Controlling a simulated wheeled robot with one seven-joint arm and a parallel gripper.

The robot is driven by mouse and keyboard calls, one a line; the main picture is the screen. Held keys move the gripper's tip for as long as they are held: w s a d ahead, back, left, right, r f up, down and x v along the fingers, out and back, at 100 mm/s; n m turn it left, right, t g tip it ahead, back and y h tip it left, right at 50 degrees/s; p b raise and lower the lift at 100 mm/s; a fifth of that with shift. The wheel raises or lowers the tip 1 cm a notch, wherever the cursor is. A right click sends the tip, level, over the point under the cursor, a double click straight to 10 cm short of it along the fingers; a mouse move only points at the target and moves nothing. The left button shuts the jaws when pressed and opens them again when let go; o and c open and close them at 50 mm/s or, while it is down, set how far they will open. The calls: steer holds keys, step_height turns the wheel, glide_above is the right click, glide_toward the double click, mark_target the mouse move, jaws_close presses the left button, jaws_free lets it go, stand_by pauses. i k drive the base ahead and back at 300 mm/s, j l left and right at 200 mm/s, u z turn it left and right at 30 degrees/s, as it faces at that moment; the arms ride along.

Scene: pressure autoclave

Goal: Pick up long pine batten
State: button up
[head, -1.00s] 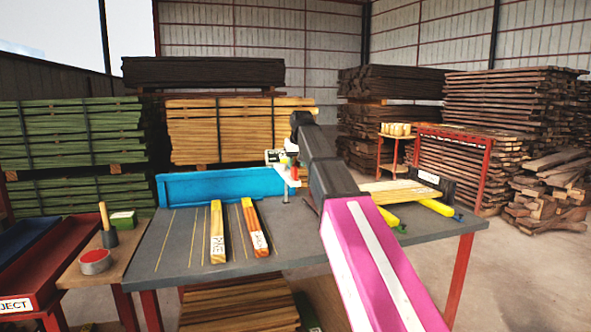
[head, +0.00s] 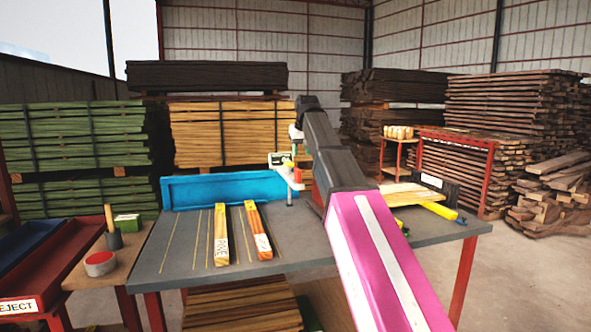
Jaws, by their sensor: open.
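A pale yellow batten (head: 221,238) with a label that seems to read PINE lies lengthwise on the grey table. An orange-brown batten (head: 257,232) with a white label lies just right of it, apart from it. My arm reaches over the table from the lower right. My gripper (head: 296,177) is small and partly hidden around the far end of the arm, near the back of the table. It is open and well apart from both battens, behind and to the right of them. Its fingertips are hard to make out.
A blue trough (head: 222,189) edges the table's back. A small display (head: 279,159) stands near my gripper. Pale boards (head: 405,193) and a yellow bar (head: 440,211) lie at the table's right. A red REJECT bin (head: 50,272) stands left. The grey table's (head: 180,260) left part is clear.

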mark_target(222, 253)
steer(key=k+j, duration=0.8)
